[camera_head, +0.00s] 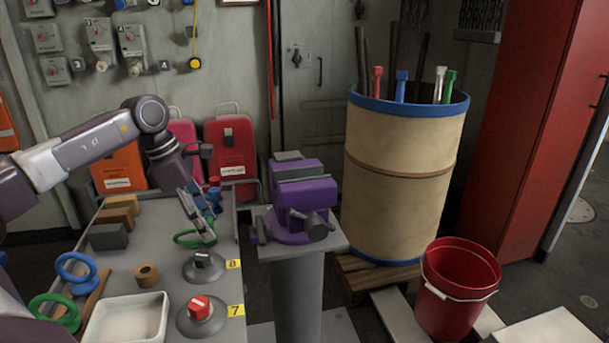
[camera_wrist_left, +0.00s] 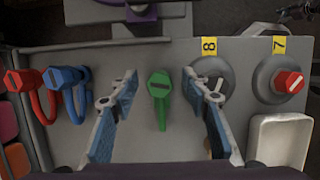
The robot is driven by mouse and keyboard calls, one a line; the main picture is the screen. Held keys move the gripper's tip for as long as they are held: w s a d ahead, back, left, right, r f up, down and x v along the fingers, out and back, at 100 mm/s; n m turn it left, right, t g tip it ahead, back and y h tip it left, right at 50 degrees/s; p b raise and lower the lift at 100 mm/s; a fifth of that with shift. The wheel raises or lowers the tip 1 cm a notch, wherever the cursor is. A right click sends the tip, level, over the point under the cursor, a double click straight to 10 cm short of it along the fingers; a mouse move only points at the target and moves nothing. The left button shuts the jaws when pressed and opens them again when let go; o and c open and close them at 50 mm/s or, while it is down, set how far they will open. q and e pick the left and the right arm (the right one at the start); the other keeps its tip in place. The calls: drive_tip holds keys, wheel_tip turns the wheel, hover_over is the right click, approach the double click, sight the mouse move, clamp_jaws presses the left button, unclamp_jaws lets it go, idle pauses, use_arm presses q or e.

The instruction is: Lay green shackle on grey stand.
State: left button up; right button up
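The green shackle (camera_head: 186,240) lies on the grey table, beneath my left gripper (camera_head: 204,222) in the head view. In the left wrist view the green shackle (camera_wrist_left: 160,88) sits between the two spread fingers of my left gripper (camera_wrist_left: 160,80), with a gap on each side. The gripper is open and empty. The grey stand (camera_head: 203,268) is a round base with a grey top, by the label 8. In the wrist view the right finger partly covers the grey stand (camera_wrist_left: 228,70). My right gripper is not in view.
A stand with a red top (camera_head: 200,312) is by label 7. A red shackle (camera_wrist_left: 24,90) and a blue shackle (camera_wrist_left: 65,85) lie left of the green one. A white tray (camera_head: 128,318) and a purple vise (camera_head: 303,205) are nearby.

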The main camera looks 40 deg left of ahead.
use_arm(q)
drive_tip(key=shift+v, duration=3.95)
